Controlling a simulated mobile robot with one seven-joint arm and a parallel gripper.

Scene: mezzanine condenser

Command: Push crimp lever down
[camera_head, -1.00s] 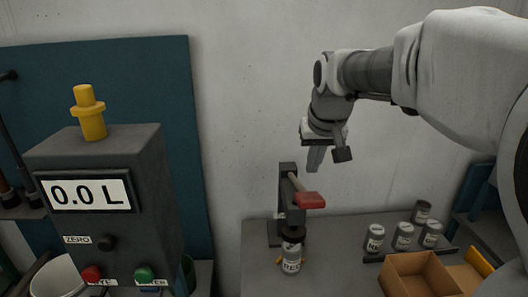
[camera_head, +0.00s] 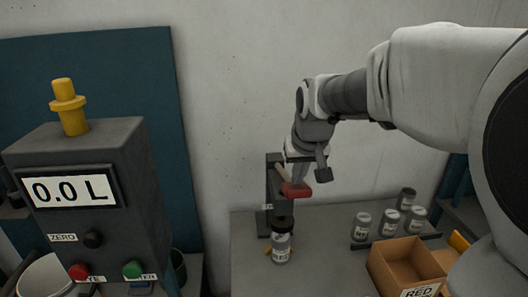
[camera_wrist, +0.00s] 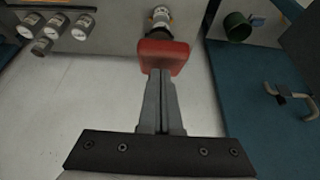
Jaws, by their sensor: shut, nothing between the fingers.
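The crimp lever's red handle (camera_head: 296,189) sticks out from the dark upright crimp stand (camera_head: 276,185). A labelled vial with a dark top (camera_head: 281,245) stands upright beneath it at the stand's base. My gripper (camera_head: 300,180) is shut and empty, with its fingers at the red handle. In the wrist view the closed fingers (camera_wrist: 160,85) point at the red handle (camera_wrist: 163,56), and their tips overlap it. I cannot tell whether they touch. The vial (camera_wrist: 161,16) shows beyond the handle.
Several labelled vials (camera_head: 390,222) stand in a dark rack right of the stand. An open cardboard box (camera_head: 400,262) sits in front of them. A grey machine reading 0.0 L (camera_head: 75,190) stands at the left. The bench between stand and rack is clear.

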